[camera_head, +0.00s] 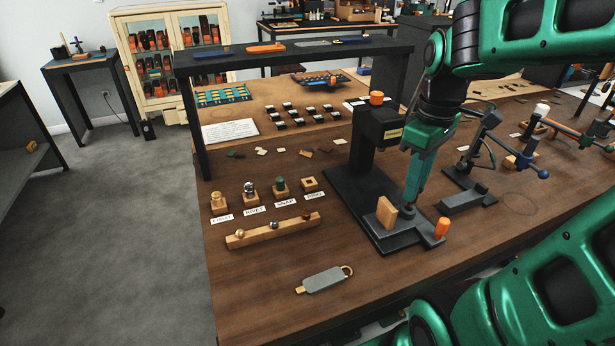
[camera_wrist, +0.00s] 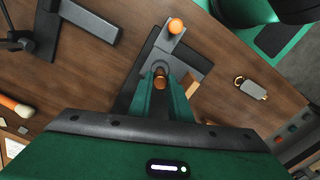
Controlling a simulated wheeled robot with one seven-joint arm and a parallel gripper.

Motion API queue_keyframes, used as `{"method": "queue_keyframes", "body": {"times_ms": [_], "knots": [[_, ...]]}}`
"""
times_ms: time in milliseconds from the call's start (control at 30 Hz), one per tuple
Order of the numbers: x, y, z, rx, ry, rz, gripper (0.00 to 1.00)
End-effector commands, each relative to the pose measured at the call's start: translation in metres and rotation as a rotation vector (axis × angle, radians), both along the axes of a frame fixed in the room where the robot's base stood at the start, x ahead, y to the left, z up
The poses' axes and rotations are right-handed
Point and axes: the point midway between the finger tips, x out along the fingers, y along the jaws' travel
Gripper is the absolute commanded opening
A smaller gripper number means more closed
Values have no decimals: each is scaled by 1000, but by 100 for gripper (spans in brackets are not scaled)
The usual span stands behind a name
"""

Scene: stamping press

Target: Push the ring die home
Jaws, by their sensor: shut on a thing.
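The black stamping press (camera_head: 362,150) stands on the bench with its dark base plate (camera_head: 345,190) below; the base also shows in the wrist view (camera_wrist: 186,56). My gripper (camera_head: 409,207) is low over the front of the base. In the wrist view my gripper (camera_wrist: 160,77) is shut on a small copper-coloured round piece (camera_wrist: 160,83), which appears to be the ring die. The fingers hide much of it, and I cannot tell how far it sits in the press. The rightmost wooden die stand (camera_head: 310,184) shows a dark, empty-looking hole.
A wooden block (camera_head: 387,212) and an orange cylinder (camera_head: 441,229) stand close beside my gripper. Other dies (camera_head: 250,192) sit in stands to the left, behind a wooden bar (camera_head: 262,234). A grey key fob (camera_head: 323,280) lies in front. An overhead shelf (camera_head: 295,52) spans the back.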

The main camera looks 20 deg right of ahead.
Motion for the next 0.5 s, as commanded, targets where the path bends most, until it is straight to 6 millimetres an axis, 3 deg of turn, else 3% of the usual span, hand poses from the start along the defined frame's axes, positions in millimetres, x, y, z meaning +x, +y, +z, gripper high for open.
{"method": "queue_keyframes", "body": {"times_ms": [500], "knots": [[0, 0, -5, 1, 1, 0, 0]]}}
